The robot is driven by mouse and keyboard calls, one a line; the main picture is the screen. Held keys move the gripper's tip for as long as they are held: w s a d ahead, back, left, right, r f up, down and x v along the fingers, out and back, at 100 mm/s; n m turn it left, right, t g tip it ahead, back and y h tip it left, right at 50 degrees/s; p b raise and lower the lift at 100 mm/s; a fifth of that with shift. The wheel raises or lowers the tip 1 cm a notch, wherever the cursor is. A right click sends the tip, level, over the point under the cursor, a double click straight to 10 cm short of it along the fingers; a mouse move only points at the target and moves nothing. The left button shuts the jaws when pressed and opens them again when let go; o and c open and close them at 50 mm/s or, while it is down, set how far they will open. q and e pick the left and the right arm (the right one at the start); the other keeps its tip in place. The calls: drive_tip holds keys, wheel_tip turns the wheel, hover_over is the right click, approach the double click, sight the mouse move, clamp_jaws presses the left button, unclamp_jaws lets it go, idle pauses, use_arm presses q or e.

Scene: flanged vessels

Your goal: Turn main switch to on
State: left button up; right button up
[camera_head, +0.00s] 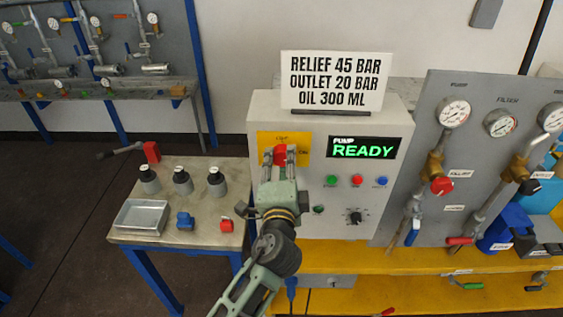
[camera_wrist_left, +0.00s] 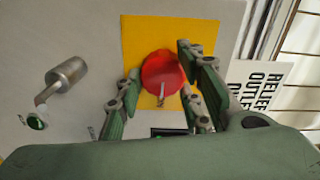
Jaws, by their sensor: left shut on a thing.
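The main switch is a round red knob (camera_head: 280,153) on a yellow plate (camera_head: 296,147) at the upper left of the pale control box (camera_head: 262,118). My left gripper (camera_head: 279,163) is in front of it and covers much of it. In the left wrist view the fingers (camera_wrist_left: 164,88) are on both sides of the red knob (camera_wrist_left: 160,70), shut on it. A small pale lever-like mark shows on the knob's face. The on and off lettering is mostly hidden. My right gripper is not in view.
A sign (camera_head: 336,80) stands on the box. Coloured buttons (camera_head: 357,181) and a black dial (camera_head: 356,217) sit below the display. A gauge panel (camera_head: 480,95) stands at right.

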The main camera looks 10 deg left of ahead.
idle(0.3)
use_arm(q)
drive_tip(key=o, duration=1.1)
drive_tip(key=shift+w+d, duration=0.1)
drive_tip(key=shift+w, duration=0.05)
drive_tip(key=shift+f, duration=0.1)
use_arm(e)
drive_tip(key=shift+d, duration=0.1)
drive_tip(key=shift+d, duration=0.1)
use_arm(q)
drive_tip(key=s+d, duration=0.1)
drive_tip(key=s, duration=1.1)
drive_tip(key=shift+d, duration=0.3)
drive_tip(key=shift+f, duration=0.1)
